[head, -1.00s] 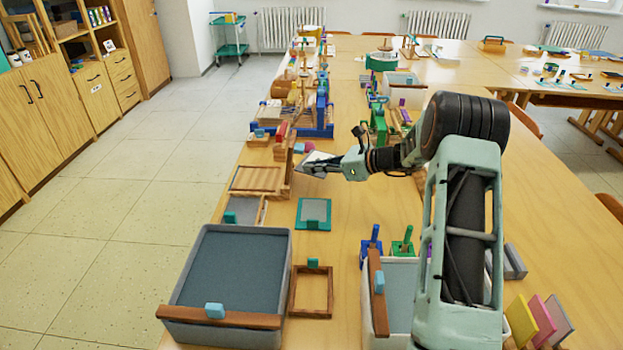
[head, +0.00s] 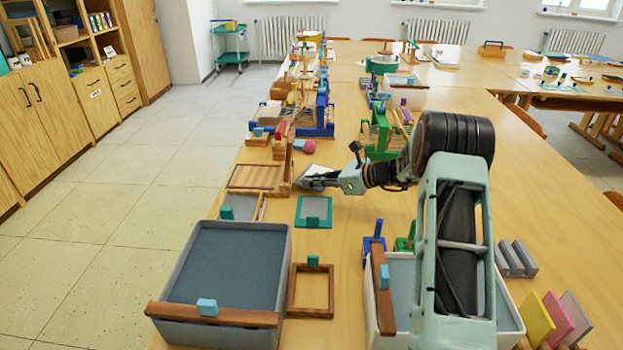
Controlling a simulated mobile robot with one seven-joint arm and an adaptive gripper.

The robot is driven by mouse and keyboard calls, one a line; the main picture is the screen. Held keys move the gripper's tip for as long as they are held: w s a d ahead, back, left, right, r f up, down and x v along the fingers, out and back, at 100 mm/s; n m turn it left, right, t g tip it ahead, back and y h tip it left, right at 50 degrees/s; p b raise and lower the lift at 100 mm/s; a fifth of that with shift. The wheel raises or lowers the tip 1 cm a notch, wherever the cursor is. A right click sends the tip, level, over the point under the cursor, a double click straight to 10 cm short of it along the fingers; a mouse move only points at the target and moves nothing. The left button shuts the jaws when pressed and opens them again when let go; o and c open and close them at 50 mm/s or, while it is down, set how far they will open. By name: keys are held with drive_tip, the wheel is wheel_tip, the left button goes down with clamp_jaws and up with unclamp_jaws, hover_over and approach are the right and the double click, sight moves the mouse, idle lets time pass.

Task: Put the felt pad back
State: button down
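My gripper (head: 311,183) reaches left over the table in the head view, just right of a wooden tray (head: 256,177) with an upright end. Its dark fingers are small and overlap, so their opening does not show clearly. A pale flat piece (head: 318,170) shows right behind the fingers; I cannot tell whether it is held or whether it is the felt pad. Three upright coloured slabs, yellow (head: 536,318), pink (head: 557,315) and grey (head: 576,316), stand at the lower right, far from the gripper. None can be surely named as the felt pad.
A green-framed grey panel (head: 314,225) lies in front of the gripper. A large grey bin (head: 285,262), an empty wooden frame (head: 292,303) and a second bin (head: 508,320) are nearer. Blue (head: 320,130) and green (head: 378,153) racks stand behind.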

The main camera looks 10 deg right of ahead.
drive_tip(key=shift+f, duration=0.45)
idle(0.3)
drive_tip(key=c, duration=2.1)
unclamp_jaws()
